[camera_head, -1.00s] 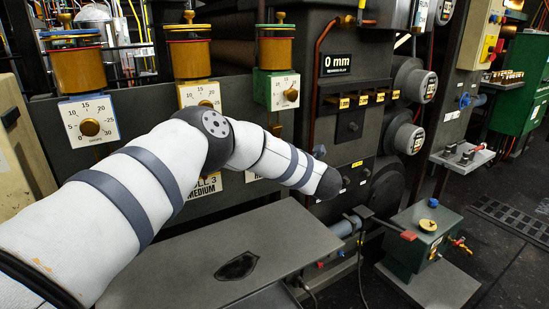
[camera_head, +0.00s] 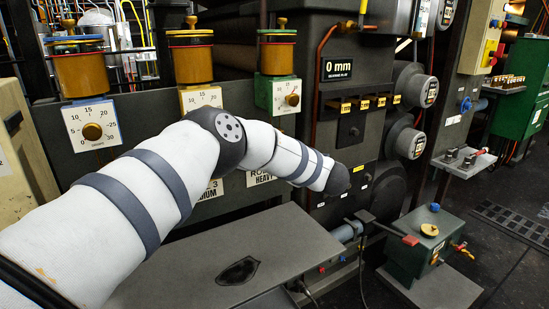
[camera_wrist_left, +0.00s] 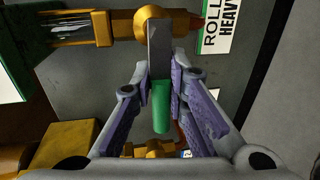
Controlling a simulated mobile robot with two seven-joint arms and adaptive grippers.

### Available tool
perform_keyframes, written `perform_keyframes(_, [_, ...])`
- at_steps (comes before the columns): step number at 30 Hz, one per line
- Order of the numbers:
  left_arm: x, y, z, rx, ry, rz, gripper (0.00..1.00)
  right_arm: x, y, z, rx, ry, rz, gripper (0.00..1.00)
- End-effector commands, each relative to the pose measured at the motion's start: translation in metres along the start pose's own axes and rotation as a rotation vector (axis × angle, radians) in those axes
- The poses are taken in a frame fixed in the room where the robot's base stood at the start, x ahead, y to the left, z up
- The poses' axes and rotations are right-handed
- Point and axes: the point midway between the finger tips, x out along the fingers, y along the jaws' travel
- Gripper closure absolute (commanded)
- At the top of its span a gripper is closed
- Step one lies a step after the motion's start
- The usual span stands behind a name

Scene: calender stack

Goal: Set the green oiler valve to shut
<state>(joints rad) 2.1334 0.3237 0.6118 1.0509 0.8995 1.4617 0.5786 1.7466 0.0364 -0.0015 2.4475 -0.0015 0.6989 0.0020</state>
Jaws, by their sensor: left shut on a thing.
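In the left wrist view, the green valve handle (camera_wrist_left: 161,108) hangs from a flat grey metal lever (camera_wrist_left: 159,45) in front of a brass pipe fitting (camera_wrist_left: 125,27). My left gripper (camera_wrist_left: 161,84) has its purple-padded fingers on both sides of the handle, shut on it. The gripper itself is hidden in the head view. My right gripper is not in view.
A blue-topped oiler (camera_head: 82,72) and a yellow-topped oiler (camera_head: 191,60) stand to the left. A grey flat table (camera_head: 200,268) lies below my arm. A green pump box (camera_head: 424,243) stands on the floor at right.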

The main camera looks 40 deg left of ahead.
Motion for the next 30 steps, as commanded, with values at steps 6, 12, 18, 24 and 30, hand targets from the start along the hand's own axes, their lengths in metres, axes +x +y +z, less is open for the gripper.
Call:
perform_keyframes(6, [0.0,-0.003,0.0,0.004,0.001,-0.005,1.0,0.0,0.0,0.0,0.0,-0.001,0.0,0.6])
perform_keyframes(12, [0.0,-0.002,0.0,0.002,0.0,-0.003,0.66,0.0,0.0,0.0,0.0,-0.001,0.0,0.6])
perform_keyframes(18, [-0.001,-0.001,0.0,0.0,0.0,-0.002,0.66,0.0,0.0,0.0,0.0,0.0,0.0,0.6])
perform_keyframes(24, [-0.037,-0.001,0.002,0.002,-0.007,-0.003,0.66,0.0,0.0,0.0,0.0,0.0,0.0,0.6])
perform_keyframes(30, [-0.09,-0.001,0.001,0.002,-0.005,-0.002,0.66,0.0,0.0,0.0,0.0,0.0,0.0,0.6])
